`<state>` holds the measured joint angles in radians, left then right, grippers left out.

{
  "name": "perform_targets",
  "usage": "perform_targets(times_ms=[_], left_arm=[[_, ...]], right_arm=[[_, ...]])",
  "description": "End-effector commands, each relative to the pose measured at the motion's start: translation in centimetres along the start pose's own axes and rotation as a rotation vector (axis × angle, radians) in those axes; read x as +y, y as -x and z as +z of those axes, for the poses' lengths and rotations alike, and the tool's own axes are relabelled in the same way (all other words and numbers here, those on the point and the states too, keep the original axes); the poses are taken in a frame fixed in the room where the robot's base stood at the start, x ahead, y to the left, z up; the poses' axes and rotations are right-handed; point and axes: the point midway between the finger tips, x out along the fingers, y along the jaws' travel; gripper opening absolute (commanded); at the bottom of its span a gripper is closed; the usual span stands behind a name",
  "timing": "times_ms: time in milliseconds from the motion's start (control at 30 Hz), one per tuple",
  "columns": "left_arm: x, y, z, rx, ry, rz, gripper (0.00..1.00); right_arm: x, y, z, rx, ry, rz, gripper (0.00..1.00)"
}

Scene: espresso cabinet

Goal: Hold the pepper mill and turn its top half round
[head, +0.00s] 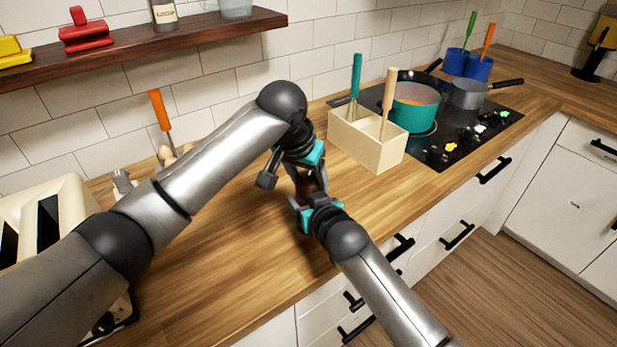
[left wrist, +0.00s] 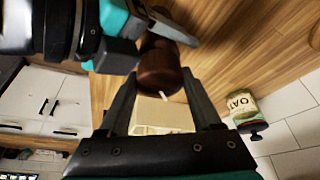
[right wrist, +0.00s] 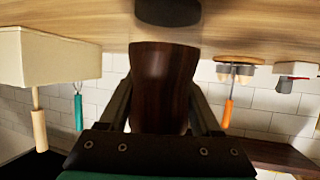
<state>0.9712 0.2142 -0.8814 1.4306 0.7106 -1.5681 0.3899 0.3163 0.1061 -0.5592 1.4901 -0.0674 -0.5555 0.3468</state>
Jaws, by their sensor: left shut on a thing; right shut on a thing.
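The dark brown pepper mill (head: 310,181) is between my two grippers above the wooden counter, partly hidden by them in the head view. My left gripper (head: 299,170) reaches it from above and is shut on its upper part. My right gripper (head: 308,203) reaches it from the front and is shut on its lower part. In the left wrist view the mill (left wrist: 158,68) shows between the fingers, with a small white mark on it. In the right wrist view the mill (right wrist: 163,82) fills the space between the fingers. I cannot tell whether its base touches the counter.
A cream utensil box (head: 352,147) stands close to the right of my grippers. Beyond it are a teal pot (head: 414,112) and a grey pan (head: 468,94) on the black hob (head: 480,133). A cream toaster (head: 48,215) stands at the left. The counter front (head: 225,270) is clear.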

Motion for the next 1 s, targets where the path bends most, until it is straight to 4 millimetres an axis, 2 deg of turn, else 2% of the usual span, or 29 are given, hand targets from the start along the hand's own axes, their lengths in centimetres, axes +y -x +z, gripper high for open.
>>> perform_targets(times_ms=[167, 200, 467, 767, 867, 1000], left_arm=[[0.1, 0.0, 0.0, -0.001, 0.000, 0.001, 0.10], [0.1, 0.0, 0.0, -0.001, 0.000, 0.001, 0.67], [0.0, 0.0, 0.0, 0.000, 0.001, 0.000, 0.96], [0.0, 0.2, 0.0, 0.001, 0.001, 0.000, 0.96], [0.0, 1.1, -0.1, 0.003, 0.000, 0.000, 0.96], [0.0, 3.5, -0.2, 0.006, 0.000, -0.001, 0.96]], right_arm=[[0.1, 0.0, 0.1, -0.003, -0.001, 0.002, 0.00], [0.1, 0.0, 0.1, -0.003, -0.001, 0.002, 0.00], [0.1, 0.0, 0.1, -0.003, -0.001, 0.002, 0.00], [0.1, 0.0, 0.1, -0.003, 0.000, 0.002, 0.00], [0.1, 0.0, 0.1, -0.003, 0.000, 0.002, 0.00], [0.1, 0.0, 0.1, -0.003, 0.000, 0.002, 0.00]])
